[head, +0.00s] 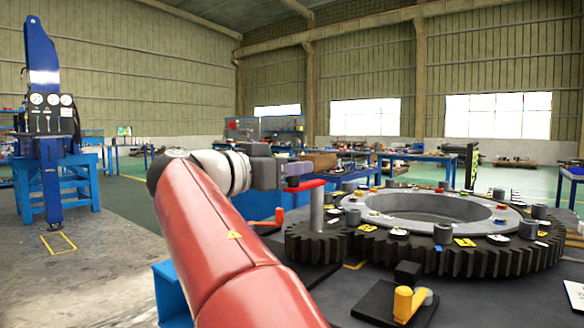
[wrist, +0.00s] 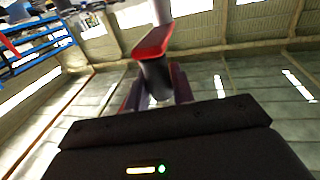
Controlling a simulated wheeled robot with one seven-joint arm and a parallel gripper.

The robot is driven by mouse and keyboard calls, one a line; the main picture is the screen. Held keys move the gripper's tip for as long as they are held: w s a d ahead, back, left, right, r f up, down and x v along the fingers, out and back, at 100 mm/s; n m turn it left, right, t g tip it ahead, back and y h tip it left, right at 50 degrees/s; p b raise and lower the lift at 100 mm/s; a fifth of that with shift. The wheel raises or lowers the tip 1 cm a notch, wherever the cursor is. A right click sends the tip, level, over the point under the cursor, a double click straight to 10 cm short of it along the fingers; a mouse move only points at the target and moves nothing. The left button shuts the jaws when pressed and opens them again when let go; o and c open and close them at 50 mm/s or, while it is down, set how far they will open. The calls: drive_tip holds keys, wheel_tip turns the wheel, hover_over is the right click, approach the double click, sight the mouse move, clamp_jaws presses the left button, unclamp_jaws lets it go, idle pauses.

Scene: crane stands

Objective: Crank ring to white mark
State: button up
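The crank has a red arm (head: 306,186) on an upright grey post (head: 317,212). The post stands over a small dark gear (head: 312,243), beside the large dark toothed ring (head: 480,262). Several white and yellow patches lie on the ring; I cannot tell which is the white mark. My gripper (head: 296,169) is at the crank's outer end. In the wrist view the red crank arm (wrist: 152,41) crosses above the fingers, and its dark handle (wrist: 155,76) sits between them. The fingers appear closed on the handle; their tips are partly hidden.
A yellow lever (head: 406,303) on a black base stands in front of the ring. A small orange peg (head: 279,215) is left of the post. A blue press (head: 43,110) stands at far left. Open floor (head: 115,225) lies left of my arm.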

clamp_jaws()
drive_tip(key=shift+d+f+b, duration=0.1)
drive_tip(key=shift+f+b, duration=0.05)
drive_tip(key=shift+b, duration=0.4)
